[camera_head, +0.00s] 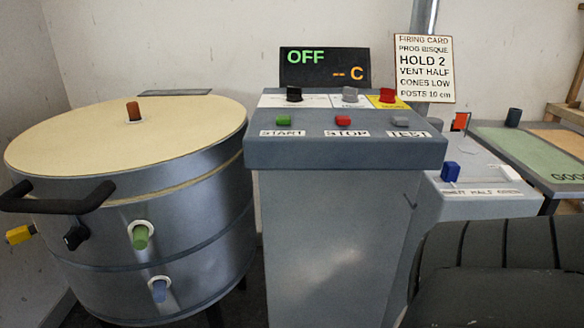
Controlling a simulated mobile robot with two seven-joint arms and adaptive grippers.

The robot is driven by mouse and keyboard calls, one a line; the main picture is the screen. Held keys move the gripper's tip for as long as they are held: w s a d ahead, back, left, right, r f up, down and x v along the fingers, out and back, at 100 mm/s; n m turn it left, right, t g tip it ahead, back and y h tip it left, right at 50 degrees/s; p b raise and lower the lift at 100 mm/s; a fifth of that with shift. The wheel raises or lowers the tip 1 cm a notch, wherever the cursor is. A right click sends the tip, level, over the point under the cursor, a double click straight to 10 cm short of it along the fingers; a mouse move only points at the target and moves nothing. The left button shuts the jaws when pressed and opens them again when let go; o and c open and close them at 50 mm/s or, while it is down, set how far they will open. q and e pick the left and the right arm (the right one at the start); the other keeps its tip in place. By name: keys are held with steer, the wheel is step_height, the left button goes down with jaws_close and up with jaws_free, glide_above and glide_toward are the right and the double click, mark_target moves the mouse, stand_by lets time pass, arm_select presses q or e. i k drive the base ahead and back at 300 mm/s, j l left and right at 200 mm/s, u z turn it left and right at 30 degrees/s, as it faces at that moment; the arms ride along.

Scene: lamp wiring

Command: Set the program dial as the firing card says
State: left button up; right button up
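The firing card (425,69) on the post reads PROG BISQUE, HOLD 2, VENT HALF, CONES LOW, POSTS 10 cm. The grey control stand (335,152) carries a black dial (294,94), a grey dial (349,95) and a red dial (387,96) in a row. The small print at the dials is unreadable, so I cannot tell which is the program dial or its setting. The display (325,67) reads OFF and -- C. Neither of my grippers shows in the head view.
Below the dials are a green START button (284,120), a red STOP button (343,121) and a grey TEST button (400,121). A closed round kiln (150,215) stands left. A blue vent knob (450,172) and green-topped table (540,155) are right. A dark ribbed shape fills the lower right.

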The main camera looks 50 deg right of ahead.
mark_target(294, 94)
steer(key=z, duration=1.9)
